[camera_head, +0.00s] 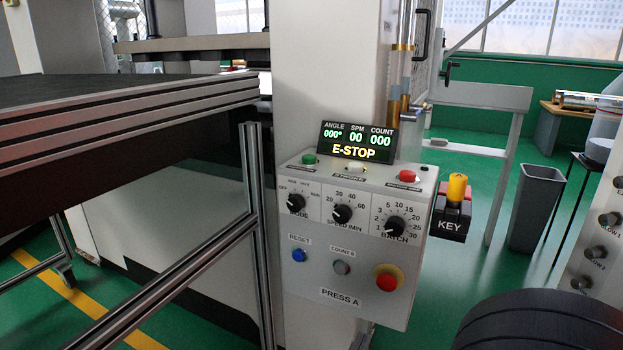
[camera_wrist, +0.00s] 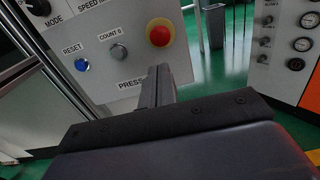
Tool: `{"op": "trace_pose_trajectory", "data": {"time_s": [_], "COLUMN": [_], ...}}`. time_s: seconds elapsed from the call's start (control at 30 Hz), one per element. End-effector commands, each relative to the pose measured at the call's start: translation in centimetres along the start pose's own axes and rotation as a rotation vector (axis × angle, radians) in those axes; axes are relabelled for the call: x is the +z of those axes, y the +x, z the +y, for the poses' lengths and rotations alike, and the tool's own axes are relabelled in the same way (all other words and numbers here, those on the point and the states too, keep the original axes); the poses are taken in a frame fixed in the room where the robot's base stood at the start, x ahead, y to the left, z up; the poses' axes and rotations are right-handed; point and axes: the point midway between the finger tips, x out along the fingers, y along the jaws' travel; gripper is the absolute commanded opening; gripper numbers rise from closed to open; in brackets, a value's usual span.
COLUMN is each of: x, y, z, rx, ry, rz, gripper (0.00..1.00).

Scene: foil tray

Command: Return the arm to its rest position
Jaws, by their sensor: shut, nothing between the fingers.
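My gripper (camera_wrist: 158,74) shows in the wrist view with its two grey fingers closed together and nothing between them. Its tips point at the lower part of the press control box (camera_wrist: 115,55), just right of the "PRESS A" label and below the red emergency button (camera_wrist: 160,32). I cannot tell the gap to the box; no contact is clear. In the head view a dark rounded part of my arm fills the lower right corner, and the gripper itself is not visible there.
The control box (camera_head: 352,262) hangs on a pale press column (camera_head: 325,70); its display (camera_head: 355,142) reads "E-STOP". A yellow-topped key switch (camera_head: 452,205) sits at its right. A metal-framed conveyor (camera_head: 120,115) is left. A grey bin (camera_head: 535,207) and gauge cabinet (camera_wrist: 285,50) are right.

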Motion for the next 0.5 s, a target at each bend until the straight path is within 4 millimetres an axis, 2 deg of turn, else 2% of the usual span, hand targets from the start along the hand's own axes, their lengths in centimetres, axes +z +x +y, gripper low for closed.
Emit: {"op": "trace_pose_trajectory", "data": {"time_s": [0.2, 0.5], "x": [0.3, 1.7], "y": [-1.8, -0.2], "z": [-0.2, -5.9], "rx": [-0.008, -0.256], "ry": [0.004, 0.176], "rz": [0.004, 0.146], "gripper": [0.0, 0.0]}}
